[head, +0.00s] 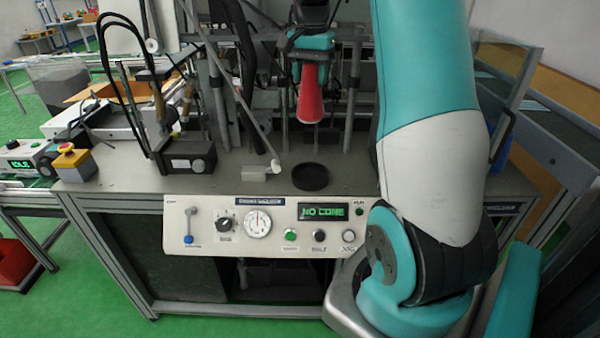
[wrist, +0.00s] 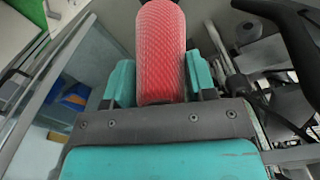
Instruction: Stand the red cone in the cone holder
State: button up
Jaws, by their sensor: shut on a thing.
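The red cone (head: 311,95) hangs below my gripper (head: 311,66) in the head view, above the machine table. In the wrist view the red cone (wrist: 161,50) has a ribbed surface and sits between the two teal fingers of my gripper (wrist: 160,82), which is shut on it. A round black cup-like holder (head: 310,177) stands on the table, lower in the picture than the cone and apart from it. I take this for the cone holder. It appears empty, and I cannot make it out in the wrist view.
A control panel (head: 264,226) on the table's front reads "NO CONE". A thin grey rod (head: 256,125) slants down to the left of the cone. A small pale block (head: 254,173) lies left of the holder. Metal posts (head: 352,100) stand near the cone.

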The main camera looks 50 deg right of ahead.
jog(key=shift+d+r, duration=0.2)
notch_tip(320, 180, down, 20)
jog(key=p, duration=0.2)
jog(key=shift+r, duration=0.25)
jog(key=shift+s+d, duration=0.1)
jog(key=shift+f, duration=0.2)
jog(key=o, duration=1.3)
jog(key=shift+r, duration=0.1)
jog(key=shift+o, duration=0.2)
